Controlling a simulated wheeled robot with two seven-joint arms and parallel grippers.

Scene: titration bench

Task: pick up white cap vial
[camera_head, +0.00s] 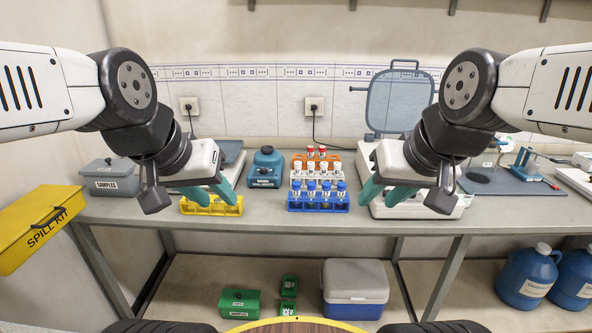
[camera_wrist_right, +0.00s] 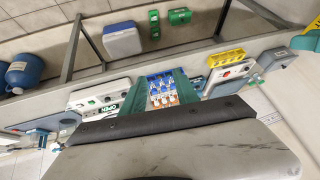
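White cap vials (camera_head: 311,186) stand upright in a row in the rack area at the middle of the bench, behind a row of blue cap vials (camera_head: 326,195) in a blue rack (camera_head: 318,206). More vials, some with red caps (camera_head: 322,151), stand in an orange rack (camera_head: 318,160) behind. My left gripper (camera_head: 217,198) is open over the yellow rack, left of the vials. My right gripper (camera_head: 378,203) is open and empty, to the right of the vials. In the right wrist view, the vials (camera_wrist_right: 162,88) appear between its two spread teal fingers, at a distance.
A yellow rack (camera_head: 212,209) sits below my left gripper, with a blue device (camera_head: 265,168) to its right. A white balance-like device (camera_head: 420,210) stands under my right gripper. A grey samples box (camera_head: 110,180) is at the left. Bare bench edge runs in front of the racks.

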